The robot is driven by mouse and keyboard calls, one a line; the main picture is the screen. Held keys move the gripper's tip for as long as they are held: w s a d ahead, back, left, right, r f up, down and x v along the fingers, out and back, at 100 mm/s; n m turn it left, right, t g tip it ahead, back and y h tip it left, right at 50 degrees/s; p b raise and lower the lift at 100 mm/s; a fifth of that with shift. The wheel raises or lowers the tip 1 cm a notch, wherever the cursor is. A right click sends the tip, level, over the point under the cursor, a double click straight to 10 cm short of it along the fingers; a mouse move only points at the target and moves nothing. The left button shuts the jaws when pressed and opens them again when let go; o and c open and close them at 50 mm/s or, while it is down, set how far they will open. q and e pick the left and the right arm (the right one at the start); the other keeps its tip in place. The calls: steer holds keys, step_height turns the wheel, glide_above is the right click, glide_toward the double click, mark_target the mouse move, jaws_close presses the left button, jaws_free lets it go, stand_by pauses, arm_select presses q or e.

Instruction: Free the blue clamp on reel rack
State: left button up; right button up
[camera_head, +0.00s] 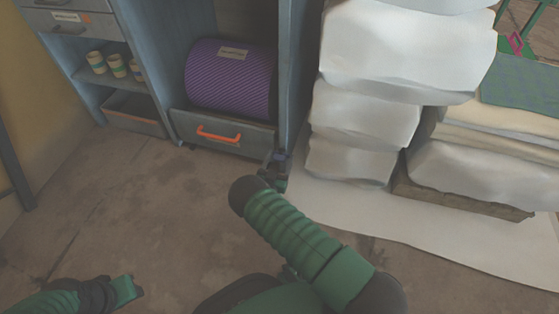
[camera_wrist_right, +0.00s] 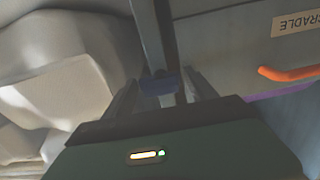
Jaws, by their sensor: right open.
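The blue clamp (camera_wrist_right: 158,85) is a small blue piece on an upright post of the reel rack. It also shows in the head view (camera_head: 282,158), partly hidden by my right gripper. The blue-grey reel rack (camera_head: 296,70) holds a purple reel (camera_head: 230,78) above a drawer with an orange handle (camera_head: 218,134). My right gripper (camera_wrist_right: 161,80) is open, with one finger on each side of the clamp. I cannot tell whether the fingers touch it. My left gripper (camera_head: 134,287) is low at the left, away from the rack, and its jaws are unclear.
Large white wrapped bundles (camera_head: 365,115) are stacked just right of the rack, close to my right gripper. A white sheet (camera_head: 400,224) lies on the floor there. Small rolls (camera_head: 97,62) stand on a left shelf. The floor (camera_head: 120,200) in front is clear.

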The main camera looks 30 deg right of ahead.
steer(key=shift+a, duration=0.1)
steer(key=c, duration=0.7)
steer(key=shift+s, duration=0.1)
steer(key=c, duration=0.5)
steer(key=shift+r+m+p, duration=0.2)
steer(key=shift+m+p, duration=0.55)
steer(key=shift+m, duration=0.15)
steer(key=shift+c, duration=0.2)
steer(key=shift+f+m, duration=0.15)
steer(key=shift+m, duration=0.75)
steer(key=shift+s+f, duration=0.1)
